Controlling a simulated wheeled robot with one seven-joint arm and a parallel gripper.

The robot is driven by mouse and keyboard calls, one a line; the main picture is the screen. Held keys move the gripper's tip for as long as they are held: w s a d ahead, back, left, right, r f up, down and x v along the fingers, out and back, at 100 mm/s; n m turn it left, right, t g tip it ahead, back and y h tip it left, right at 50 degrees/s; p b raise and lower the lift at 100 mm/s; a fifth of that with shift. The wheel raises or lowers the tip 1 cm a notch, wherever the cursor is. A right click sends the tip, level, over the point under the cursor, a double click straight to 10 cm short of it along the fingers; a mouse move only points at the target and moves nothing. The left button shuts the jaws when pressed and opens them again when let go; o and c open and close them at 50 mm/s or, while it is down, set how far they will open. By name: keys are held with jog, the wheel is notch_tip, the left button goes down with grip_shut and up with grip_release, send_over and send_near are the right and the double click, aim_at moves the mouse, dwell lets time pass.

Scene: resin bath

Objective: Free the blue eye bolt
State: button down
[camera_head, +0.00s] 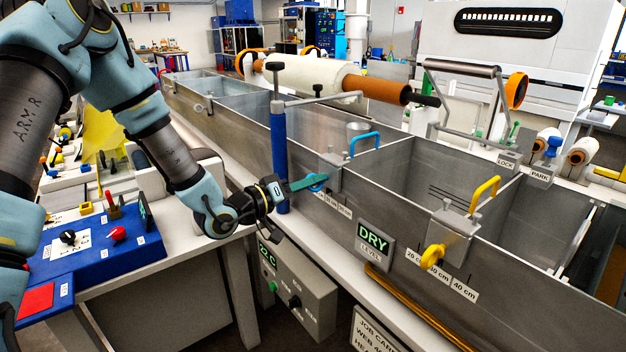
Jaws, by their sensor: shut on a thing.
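The blue eye bolt (316,182) sits low on the front of a grey clamp block (336,170) on the bath's near wall. A blue handle (365,136) rises from the same partition. My gripper (279,191) is left of the eye bolt, shut on the near end of a flat teal bar (303,184). The bar points right, and its far end meets the ring. I cannot tell whether it passes through the ring or only touches it. A similar yellow eye bolt (432,256) sits on another block to the right, under a yellow handle (485,193).
A blue post (279,150) stands close behind my gripper. The long metal bath (400,235) runs across the right side. A DRY display (373,240) and a grey control box (298,297) are below. A blue panel (105,245) stands left.

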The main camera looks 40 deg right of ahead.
jog(key=shift+n, duration=1.2)
jog(key=c, duration=0.9)
grip_release()
jog(key=shift+c, duration=0.2)
jog(key=shift+a, duration=0.1)
jog(key=a+b, duration=0.2)
jog(key=a, duration=0.8)
jog(key=shift+w+a, duration=0.35)
jog(key=shift+f, duration=0.1)
